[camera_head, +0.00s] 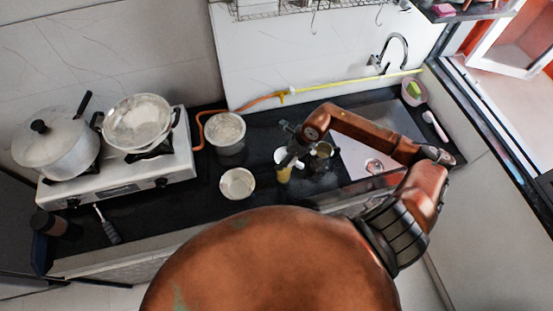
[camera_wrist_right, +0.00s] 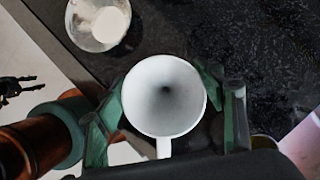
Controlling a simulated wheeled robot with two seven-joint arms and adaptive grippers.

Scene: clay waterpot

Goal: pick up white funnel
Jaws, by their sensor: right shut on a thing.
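The white funnel (camera_wrist_right: 164,90) sits between the two green fingers of my right gripper (camera_wrist_right: 163,78) in the right wrist view. Its round mouth faces the camera, with a dark hole in the middle and a small handle or tab at the lower rim. The fingers are shut on its sides. In the head view the funnel (camera_head: 281,155) shows small and partly hidden by my right gripper (camera_head: 292,143), over the black counter. I cannot tell whether it touches what is below it. My left gripper is not seen in the head view.
A white bowl (camera_head: 237,184) and a pot (camera_head: 225,133) stand to the left.

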